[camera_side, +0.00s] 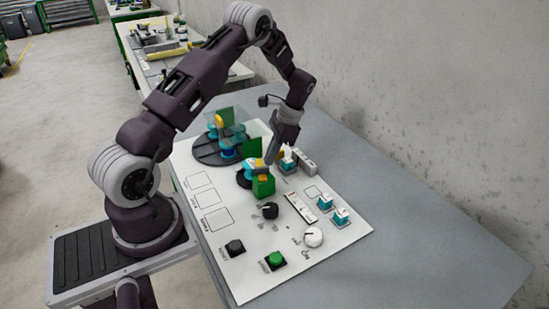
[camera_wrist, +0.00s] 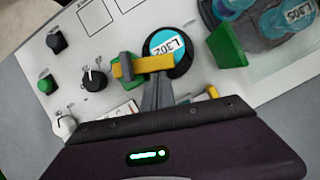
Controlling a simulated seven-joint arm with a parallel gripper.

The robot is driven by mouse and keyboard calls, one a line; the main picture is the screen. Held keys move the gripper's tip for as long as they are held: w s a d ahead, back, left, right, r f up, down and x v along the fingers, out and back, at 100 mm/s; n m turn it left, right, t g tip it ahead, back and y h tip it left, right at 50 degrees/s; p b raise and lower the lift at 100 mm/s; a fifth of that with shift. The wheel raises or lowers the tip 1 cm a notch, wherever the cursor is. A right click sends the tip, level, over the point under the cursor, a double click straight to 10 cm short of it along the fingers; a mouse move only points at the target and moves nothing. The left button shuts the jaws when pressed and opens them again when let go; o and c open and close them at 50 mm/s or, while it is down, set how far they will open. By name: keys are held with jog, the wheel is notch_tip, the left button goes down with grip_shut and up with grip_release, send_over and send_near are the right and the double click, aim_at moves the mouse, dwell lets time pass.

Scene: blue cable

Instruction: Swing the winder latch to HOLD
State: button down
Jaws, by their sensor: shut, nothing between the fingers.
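The winder latch appears to be the yellow bar (camera_wrist: 145,65) with a dark grey block across its left end. It reaches over the edge of a round black winder (camera_wrist: 182,62) with a blue label reading L302. In the side view the yellow bar (camera_side: 262,177) shows on top of a green block (camera_side: 264,188). My gripper (camera_wrist: 158,80) is shut and empty, its fingertips close beside the yellow bar near the winder. Whether they touch the bar I cannot tell. No HOLD marking is readable in either view.
A black selector knob (camera_side: 270,211), a white knob (camera_side: 313,237), a green button (camera_side: 275,260) and a black button (camera_side: 235,247) stand on the white panel (camera_side: 212,238). A green plate (camera_wrist: 226,45) rises right of the winder. A larger black turntable (camera_side: 207,150) lies behind.

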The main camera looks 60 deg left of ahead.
jog(key=shift+s+a+n+h, duration=0.3)
jog(key=shift+a+n+h, duration=0.05)
jog(key=shift+n, duration=0.6)
jog(key=shift+s+a+n+h, duration=0.3)
jog(key=shift+a+n+h, duration=0.05)
jog(key=shift+n, duration=0.6)
jog(key=w, duration=0.4)
jog(key=shift+w, duration=0.25)
jog(key=v, duration=0.9)
jog(key=shift+r, duration=0.45)
jog(key=shift+d, duration=0.1)
